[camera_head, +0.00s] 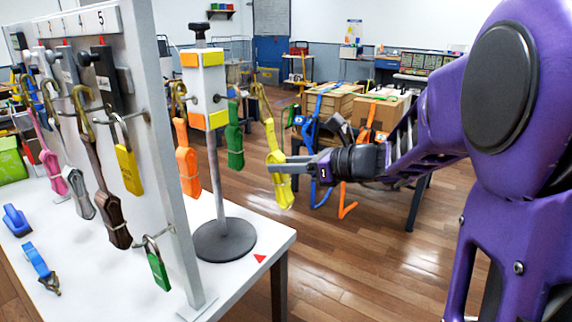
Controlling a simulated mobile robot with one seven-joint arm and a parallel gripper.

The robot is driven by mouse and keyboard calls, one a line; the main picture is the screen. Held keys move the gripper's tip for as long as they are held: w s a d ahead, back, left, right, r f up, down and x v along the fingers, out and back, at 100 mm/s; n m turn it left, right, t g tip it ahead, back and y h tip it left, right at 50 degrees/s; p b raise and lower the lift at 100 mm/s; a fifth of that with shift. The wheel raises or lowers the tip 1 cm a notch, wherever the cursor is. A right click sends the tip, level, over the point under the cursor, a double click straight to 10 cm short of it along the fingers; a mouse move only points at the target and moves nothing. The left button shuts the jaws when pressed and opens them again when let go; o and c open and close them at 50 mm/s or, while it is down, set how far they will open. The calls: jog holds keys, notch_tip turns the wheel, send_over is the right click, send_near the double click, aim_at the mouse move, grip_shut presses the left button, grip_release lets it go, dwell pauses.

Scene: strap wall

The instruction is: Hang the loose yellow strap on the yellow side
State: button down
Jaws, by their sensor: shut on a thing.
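My gripper (280,168) is shut on a yellow strap (281,188), a folded bundle with a brass-coloured hook at its top. The strap hangs upright in the jaws, to the right of the stand. The stand's head (203,87) is a small box on a grey post, with orange and yellow patches on its faces and black pegs. A yellow patch (218,119) shows low on its right face. An orange strap (187,163) hangs at the stand's left and a green strap (235,140) at its right. I cannot tell whether the yellow strap's hook touches a peg.
The stand's round base (224,240) rests on a white table (255,232). A tall board (165,150) at the left carries several straps and padlocks. Blue straps (38,262) lie on the table. Cardboard boxes (375,112) with straps stand behind my arm.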

jog(key=shift+w+d+r+t, duration=0.1)
jog(key=shift+r+t, duration=0.3)
jog(key=shift+r, duration=0.2)
jog(key=shift+w+r, duration=0.15)
jog(key=shift+r, duration=0.05)
jog(key=shift+w, duration=0.1)
jog(key=b+x, duration=0.1)
jog(key=x, duration=0.9)
jog(key=shift+b, duration=0.3)
jog(key=shift+r, duration=0.1)
dwell(0.4)
